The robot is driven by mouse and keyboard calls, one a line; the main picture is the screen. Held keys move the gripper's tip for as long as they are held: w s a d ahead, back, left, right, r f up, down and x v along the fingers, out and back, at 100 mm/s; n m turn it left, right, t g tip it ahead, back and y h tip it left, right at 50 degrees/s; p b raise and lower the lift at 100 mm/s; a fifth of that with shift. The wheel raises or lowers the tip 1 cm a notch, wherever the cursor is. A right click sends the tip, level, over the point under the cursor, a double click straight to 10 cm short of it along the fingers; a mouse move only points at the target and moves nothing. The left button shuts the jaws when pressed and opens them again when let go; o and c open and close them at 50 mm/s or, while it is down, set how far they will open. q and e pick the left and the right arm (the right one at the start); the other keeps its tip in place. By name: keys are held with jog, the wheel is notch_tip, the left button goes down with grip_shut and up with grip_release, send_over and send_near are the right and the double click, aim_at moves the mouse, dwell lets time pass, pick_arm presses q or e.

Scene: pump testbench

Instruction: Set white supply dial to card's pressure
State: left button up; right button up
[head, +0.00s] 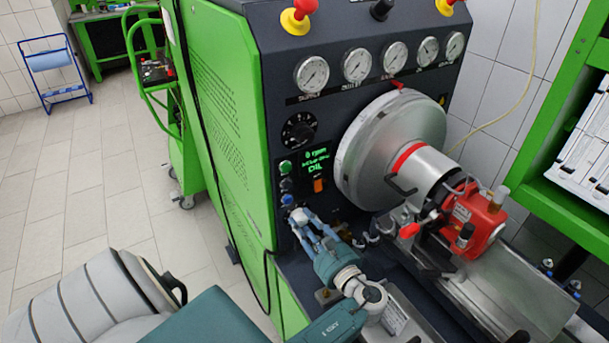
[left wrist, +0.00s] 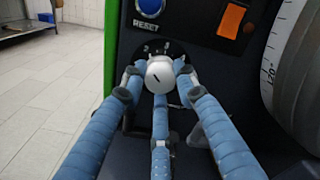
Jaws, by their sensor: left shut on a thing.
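The white supply dial (left wrist: 160,75) is a round pale knob with a dark pointer mark, set on a black numbered scale on the dark panel. My left gripper (head: 303,218) reaches the lower left of the panel front in the head view. In the left wrist view its blue fingers are closed around the dial, with fingertips at its left and right sides and a third finger below. Parts of the scale are hidden behind the fingers. I cannot make out a card with a readable pressure. My right gripper does not show.
Above the dial are a blue reset button (left wrist: 150,7) and an orange switch (left wrist: 231,20). Several round gauges (head: 312,74) line the panel top, above a black selector knob (head: 299,131). A large metal drum (head: 375,145) and a red pump (head: 475,220) stand to the right.

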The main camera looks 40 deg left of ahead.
pick_arm(q)
jog(key=shift+s, duration=0.1)
jog(key=o, duration=0.9)
jog(key=shift+c, duration=0.2)
jog(key=v, duration=0.7)
jog(key=shift+d, duration=0.2)
jog(key=shift+s, duration=0.15)
